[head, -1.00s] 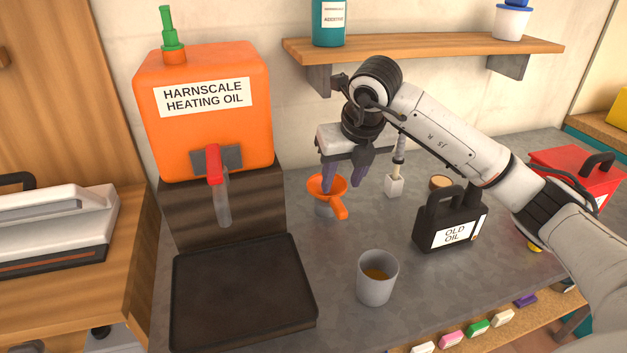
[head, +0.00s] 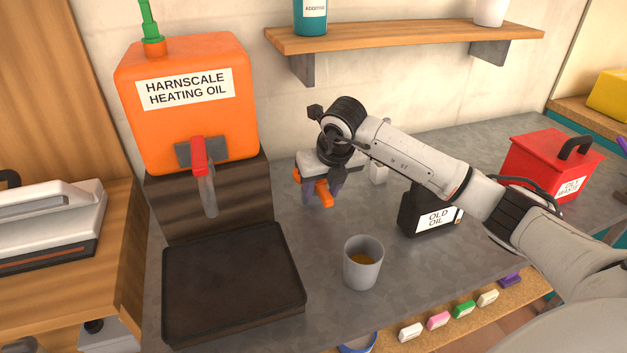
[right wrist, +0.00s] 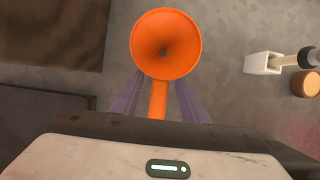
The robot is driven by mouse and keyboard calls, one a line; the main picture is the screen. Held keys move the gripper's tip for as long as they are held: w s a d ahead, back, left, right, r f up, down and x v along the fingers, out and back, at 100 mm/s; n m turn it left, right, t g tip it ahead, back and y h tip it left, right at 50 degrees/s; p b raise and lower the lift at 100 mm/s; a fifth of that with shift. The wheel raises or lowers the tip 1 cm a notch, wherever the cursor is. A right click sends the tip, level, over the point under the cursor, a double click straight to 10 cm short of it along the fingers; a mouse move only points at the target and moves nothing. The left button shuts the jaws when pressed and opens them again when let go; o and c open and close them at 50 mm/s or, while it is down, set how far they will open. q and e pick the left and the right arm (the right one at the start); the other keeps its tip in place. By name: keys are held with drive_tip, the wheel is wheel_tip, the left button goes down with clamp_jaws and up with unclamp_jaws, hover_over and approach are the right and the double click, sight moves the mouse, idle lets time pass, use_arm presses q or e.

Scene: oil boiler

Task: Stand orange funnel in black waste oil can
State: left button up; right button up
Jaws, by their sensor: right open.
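The orange funnel (head: 323,194) is mostly hidden by my right gripper in the head view. The right wrist view shows its round bowl (right wrist: 165,42) from above, with its handle (right wrist: 158,98) pointing back toward my gripper. My right gripper (head: 322,191) is open, and its purple fingers lie on either side of the handle, with gaps visible. The black waste oil can (head: 409,213), labelled OLD OIL, stands upright on the grey worktop, right of the gripper and partly behind my forearm. Its top is hidden. My left gripper is not in view.
A grey cup (head: 363,268) with brown liquid stands in front. The orange heating-oil tank (head: 190,120) and a dark tray (head: 235,285) are on the left. A red can (head: 535,160) stands at the right. A white holder (right wrist: 263,62) and round cap (right wrist: 306,84) lie right of the funnel.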

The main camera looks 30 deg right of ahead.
clamp_jaws()
drive_tip(key=shift+r, duration=0.1)
drive_tip(key=shift+w+r, duration=0.1)
drive_tip(key=shift+r, duration=0.15)
wheel_tip(320, 180, up, 9)
drive_tip(key=shift+r, duration=0.2)
